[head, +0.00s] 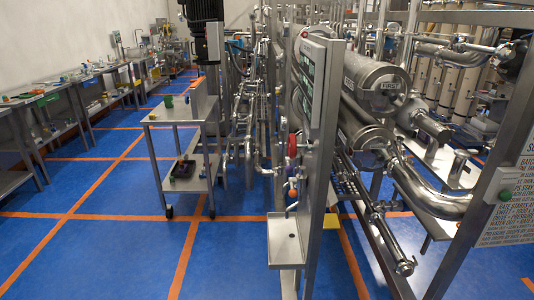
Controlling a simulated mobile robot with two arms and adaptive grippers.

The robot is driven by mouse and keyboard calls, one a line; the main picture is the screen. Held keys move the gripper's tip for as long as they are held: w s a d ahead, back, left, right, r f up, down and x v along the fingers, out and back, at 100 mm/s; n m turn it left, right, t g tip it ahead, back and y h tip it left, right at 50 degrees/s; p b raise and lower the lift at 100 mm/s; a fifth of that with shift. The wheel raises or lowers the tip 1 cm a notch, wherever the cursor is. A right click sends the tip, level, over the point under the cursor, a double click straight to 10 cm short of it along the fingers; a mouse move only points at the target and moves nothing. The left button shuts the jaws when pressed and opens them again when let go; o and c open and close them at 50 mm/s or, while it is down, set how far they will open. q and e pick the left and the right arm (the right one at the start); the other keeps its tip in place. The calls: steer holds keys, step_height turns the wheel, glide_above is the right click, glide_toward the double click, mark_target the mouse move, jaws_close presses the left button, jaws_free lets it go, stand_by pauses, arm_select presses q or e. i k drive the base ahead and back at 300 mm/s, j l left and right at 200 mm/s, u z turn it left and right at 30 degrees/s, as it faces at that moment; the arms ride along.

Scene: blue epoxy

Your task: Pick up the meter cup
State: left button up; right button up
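I cannot pick out a meter cup for certain. A small green cup-like item (168,101) stands on the top of a steel cart (160,117) left of the middle, but it is too small to identify. Several small items also lie on the benches along the left wall, too small to tell apart. Neither of my grippers is in view.
A dark tray-like object (183,169) is on the cart's lower shelf. Steel benches (62,88) line the left wall. Dense pipework and a steel panel post (322,150) with a small shelf (284,242) fill the middle and right. The blue floor (120,240) at the left is clear.

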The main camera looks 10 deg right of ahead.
mark_target(168, 99)
steer(key=i+j+u, duration=0.3)
steer(key=i+u, duration=0.15)
steer(key=i+j+u, duration=0.15)
steer(key=i+u, duration=0.3)
steer(key=i+j+z, duration=0.15)
steer(key=i, duration=0.4)
steer(key=i+j+z, duration=0.1)
steer(key=i, duration=0.45)
steer(key=i+l+z, duration=0.15)
steer(key=i+z, duration=0.2)
steer(key=i, duration=0.2)
steer(key=i+z, duration=0.4)
steer(key=i, duration=0.2)
